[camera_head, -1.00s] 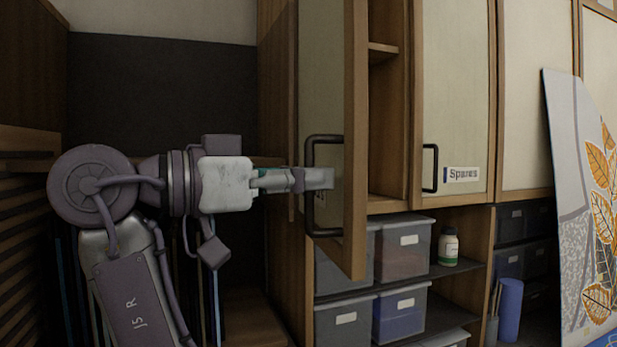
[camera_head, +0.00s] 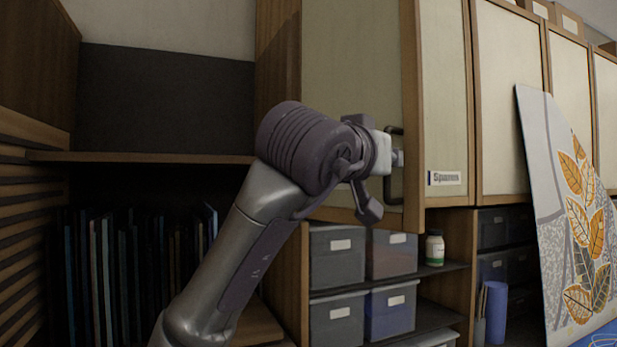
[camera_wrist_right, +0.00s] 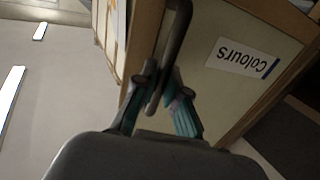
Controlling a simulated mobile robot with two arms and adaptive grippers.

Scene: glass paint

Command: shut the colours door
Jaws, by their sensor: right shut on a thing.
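The colours door (camera_head: 350,90) is a pale panel with a wood frame in the head view. Its free edge stands out a little in front of the cabinet, so it looks slightly ajar. Its dark bar handle (camera_head: 396,185) is partly hidden behind my right gripper (camera_head: 398,158). In the right wrist view the "Colours" label (camera_wrist_right: 243,57) appears upside down on the door. There my right gripper (camera_wrist_right: 160,88) has its fingers on both sides of the handle (camera_wrist_right: 174,42), shut on it. My left gripper is not in view.
The Spares door (camera_head: 447,100) is shut, just right of the colours door. Below are shelves with grey and blue bins (camera_head: 338,257) and a white bottle (camera_head: 434,248). A leaf-painted panel (camera_head: 570,220) leans at the right. An open shelf (camera_head: 150,157) is at the left.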

